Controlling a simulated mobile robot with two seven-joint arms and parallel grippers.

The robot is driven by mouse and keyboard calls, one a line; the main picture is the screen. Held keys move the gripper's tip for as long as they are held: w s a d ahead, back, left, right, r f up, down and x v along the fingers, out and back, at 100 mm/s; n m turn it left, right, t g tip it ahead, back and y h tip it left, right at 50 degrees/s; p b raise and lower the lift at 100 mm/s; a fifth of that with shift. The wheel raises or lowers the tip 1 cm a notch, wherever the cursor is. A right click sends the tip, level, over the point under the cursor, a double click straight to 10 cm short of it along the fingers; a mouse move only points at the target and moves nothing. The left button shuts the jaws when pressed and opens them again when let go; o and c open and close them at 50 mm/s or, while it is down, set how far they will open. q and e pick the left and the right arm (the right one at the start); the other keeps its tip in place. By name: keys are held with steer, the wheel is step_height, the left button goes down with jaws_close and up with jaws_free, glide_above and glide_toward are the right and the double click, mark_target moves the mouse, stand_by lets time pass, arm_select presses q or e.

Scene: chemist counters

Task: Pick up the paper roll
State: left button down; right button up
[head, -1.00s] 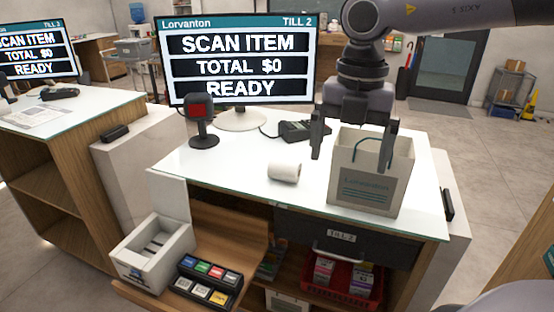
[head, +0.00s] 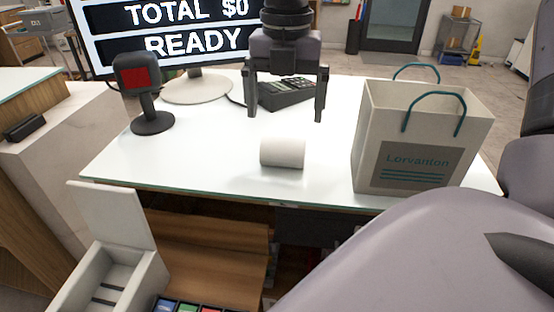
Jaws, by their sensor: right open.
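The white paper roll (head: 282,153) lies on its side near the front edge of the white counter top (head: 215,170). My right gripper (head: 284,116) points down with its two fingers spread, open and empty. In the picture it sits just above and behind the roll, apart from it. How high it hangs over the counter is hard to tell. The left gripper is not in view.
A paper bag (head: 420,135) with teal handles stands right of the roll. A scanner (head: 143,95) on a round base stands left. A card terminal (head: 286,92) and the till screen (head: 165,35) are behind. An open box (head: 105,270) is below the counter's front.

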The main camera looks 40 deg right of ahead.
mark_target(283, 140)
steer(key=shift+w+f, duration=0.15)
steer(key=shift+f, duration=0.75)
steer(key=shift+w+d+f+p, duration=0.1)
steer(key=shift+f+p, duration=0.2)
steer(key=shift+f, duration=2.85)
steer(key=c, duration=0.9)
